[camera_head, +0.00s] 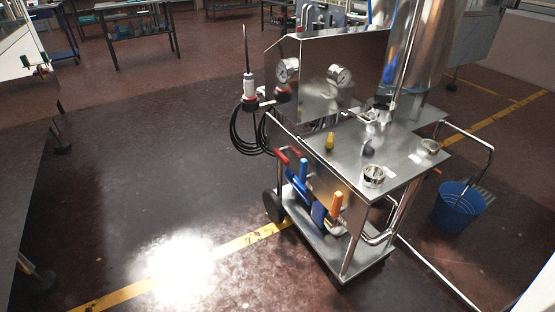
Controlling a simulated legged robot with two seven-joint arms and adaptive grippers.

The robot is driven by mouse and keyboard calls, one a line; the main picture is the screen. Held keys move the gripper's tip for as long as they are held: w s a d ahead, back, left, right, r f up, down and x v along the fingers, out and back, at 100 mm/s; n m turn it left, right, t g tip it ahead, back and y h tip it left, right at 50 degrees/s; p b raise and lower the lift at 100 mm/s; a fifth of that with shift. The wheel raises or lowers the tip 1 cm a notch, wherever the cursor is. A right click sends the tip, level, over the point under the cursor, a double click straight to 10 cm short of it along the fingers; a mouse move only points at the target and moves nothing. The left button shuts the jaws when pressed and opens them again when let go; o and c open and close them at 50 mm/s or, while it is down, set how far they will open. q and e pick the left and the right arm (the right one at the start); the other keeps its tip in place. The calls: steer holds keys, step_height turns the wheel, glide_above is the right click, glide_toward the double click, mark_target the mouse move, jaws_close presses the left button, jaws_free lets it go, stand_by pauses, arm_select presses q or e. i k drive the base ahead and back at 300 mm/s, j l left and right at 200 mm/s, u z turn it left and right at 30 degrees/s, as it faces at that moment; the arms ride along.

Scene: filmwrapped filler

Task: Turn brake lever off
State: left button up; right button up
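A steel wheeled machine (330,130) stands right of centre. Several coloured handles show on its near side: a red handle (282,157), a blue handle (318,213) and an orange handle (336,202). A small yellow knob (330,141) stands on its steel top. I cannot tell which of these, if any, is the brake lever, or its position. A dark wheel (272,206) shows at the machine's lower left. Neither of my grippers is in view.
A blue bucket (458,207) stands on the floor right of the machine, near a bent push handle (480,139). A black cable coil (246,130) hangs at its left. A dark table (25,190) is at the left edge. The floor left of the machine is clear.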

mark_target(278, 153)
steer(key=i+j, duration=0.25)
steer(key=i, duration=0.2)
steer(key=i+j+u, duration=0.1)
steer(key=i+j, duration=0.15)
steer(key=i, duration=0.2)
steer(key=i+j, duration=0.2)
steer(key=i, duration=0.25)
steer(key=i+j+u, duration=0.1)
steer(key=i+j, duration=0.15)
steer(key=i, duration=0.2)
steer(key=i+j, duration=0.15)
steer(key=i, duration=0.3)
steer(key=u, duration=0.05)
